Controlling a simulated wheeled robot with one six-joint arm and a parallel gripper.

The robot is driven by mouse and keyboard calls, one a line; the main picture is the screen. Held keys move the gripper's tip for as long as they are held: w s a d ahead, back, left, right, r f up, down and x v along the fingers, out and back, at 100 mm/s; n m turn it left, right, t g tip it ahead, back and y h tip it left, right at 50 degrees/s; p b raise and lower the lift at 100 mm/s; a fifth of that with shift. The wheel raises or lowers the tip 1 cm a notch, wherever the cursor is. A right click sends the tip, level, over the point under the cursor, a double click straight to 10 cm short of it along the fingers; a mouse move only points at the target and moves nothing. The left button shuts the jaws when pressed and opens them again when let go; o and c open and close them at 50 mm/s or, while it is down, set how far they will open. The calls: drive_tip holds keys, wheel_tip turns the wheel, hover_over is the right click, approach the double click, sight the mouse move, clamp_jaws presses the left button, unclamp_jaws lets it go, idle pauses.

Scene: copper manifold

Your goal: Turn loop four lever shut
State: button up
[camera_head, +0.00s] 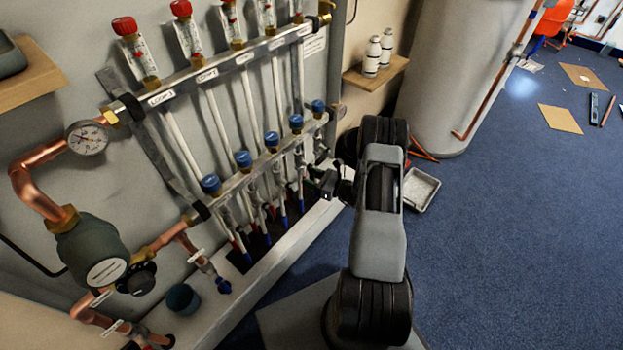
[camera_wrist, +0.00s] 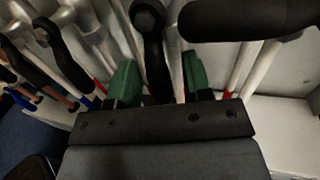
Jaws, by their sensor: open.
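The manifold's lower bar (camera_head: 238,184) carries a row of blue-capped valves in the head view, with small levers below it. My gripper (camera_head: 322,182) is at the right part of this row, close to the valves. In the wrist view my gripper (camera_wrist: 160,82) is open, with a green pad on each finger. A black lever (camera_wrist: 153,50) with a round pivot end reaches down between the pads; contact cannot be told. No loop number is readable on it. Its lower end is hidden by the gripper body.
A second black lever (camera_wrist: 65,58) slants to the left of my gripper, and another (camera_wrist: 245,18) lies crosswise at upper right, close to the right finger. White pipes with red and blue ends run below. A grey tray (camera_head: 420,189) lies on the blue floor.

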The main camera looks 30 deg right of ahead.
drive_tip(key=shift+c, duration=0.2)
clamp_jaws()
